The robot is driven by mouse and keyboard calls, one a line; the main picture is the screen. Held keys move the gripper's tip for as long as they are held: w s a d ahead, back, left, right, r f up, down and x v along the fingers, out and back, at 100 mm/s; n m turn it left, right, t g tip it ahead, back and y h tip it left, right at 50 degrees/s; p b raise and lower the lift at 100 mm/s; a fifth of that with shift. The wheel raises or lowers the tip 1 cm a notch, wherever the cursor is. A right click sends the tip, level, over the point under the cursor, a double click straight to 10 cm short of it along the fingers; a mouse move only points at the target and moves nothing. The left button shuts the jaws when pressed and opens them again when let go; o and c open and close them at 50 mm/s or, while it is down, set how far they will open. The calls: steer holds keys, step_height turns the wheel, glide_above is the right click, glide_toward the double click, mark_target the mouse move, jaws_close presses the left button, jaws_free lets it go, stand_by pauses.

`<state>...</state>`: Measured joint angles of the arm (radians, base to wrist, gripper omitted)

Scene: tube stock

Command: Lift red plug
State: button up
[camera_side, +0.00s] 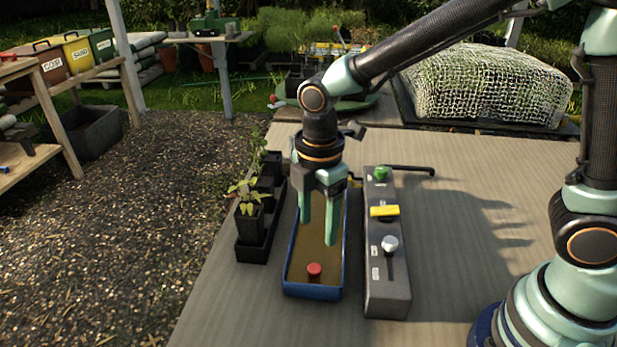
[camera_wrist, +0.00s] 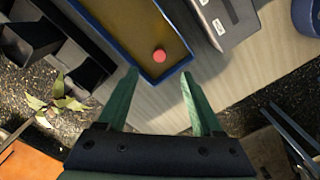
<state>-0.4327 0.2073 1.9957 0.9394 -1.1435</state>
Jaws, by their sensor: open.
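The red plug (camera_side: 314,271) stands at the near end of a blue-rimmed trough (camera_side: 313,292) with a brown floor or contents. In the wrist view the red plug (camera_wrist: 159,56) shows as a round red top inside the corner of the trough (camera_wrist: 181,68), beyond the fingertips. My gripper (camera_side: 318,225) is open and empty, pointing down over the trough, farther back than the plug in the side view. In the wrist view the two green fingers of my gripper (camera_wrist: 159,73) are spread apart, and nothing is between them. The plug's lower part is hidden.
A grey box (camera_side: 388,300) with a green knob, a yellow handle (camera_side: 384,211) and a white knob (camera_side: 389,243) stands right of the trough. A black tray (camera_side: 254,253) with potted seedlings stands left. The tabletop (camera_side: 450,260) farther right is clear.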

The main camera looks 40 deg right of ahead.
glide_above(315, 268)
steer(key=f, duration=0.5)
steer(key=shift+d+f, duration=0.25)
steer(key=shift+f, duration=0.05)
steer(key=shift+a+f, duration=0.15)
steer(key=shift+f, duration=1.15)
steer(key=shift+a+f, duration=0.15)
steer(key=shift+f, duration=1.15)
jaws_close()
